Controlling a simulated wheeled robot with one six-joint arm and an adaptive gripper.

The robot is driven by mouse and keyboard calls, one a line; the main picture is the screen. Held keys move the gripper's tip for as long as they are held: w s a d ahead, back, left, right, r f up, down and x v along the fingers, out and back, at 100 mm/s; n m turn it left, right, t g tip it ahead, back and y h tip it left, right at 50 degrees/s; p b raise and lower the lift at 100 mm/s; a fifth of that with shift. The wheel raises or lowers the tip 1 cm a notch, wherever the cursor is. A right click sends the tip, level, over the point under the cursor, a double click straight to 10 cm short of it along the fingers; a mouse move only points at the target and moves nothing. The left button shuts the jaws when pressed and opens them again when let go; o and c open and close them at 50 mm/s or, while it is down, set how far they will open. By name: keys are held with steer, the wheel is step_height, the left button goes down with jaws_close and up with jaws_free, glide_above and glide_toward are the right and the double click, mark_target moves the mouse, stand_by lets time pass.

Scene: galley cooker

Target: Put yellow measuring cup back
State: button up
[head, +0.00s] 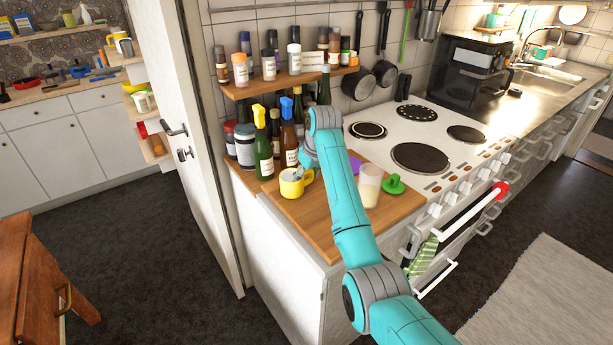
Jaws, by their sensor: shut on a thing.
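A yellow measuring cup (289,189) is at the left end of the wooden counter top, in front of the bottles. My gripper (297,174) reaches down to it from the upper right and is shut on it, with the fingers at its rim. The arm hides part of the gripper. I cannot tell whether the cup rests on the wood or is just above it.
Several bottles (263,150) stand close behind the cup, below a spice shelf (290,81).

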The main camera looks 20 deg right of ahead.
steer(key=shift+f, duration=0.2)
steer(key=o, duration=1.4)
steer(key=v, duration=1.2)
steer(key=shift+r, duration=0.15)
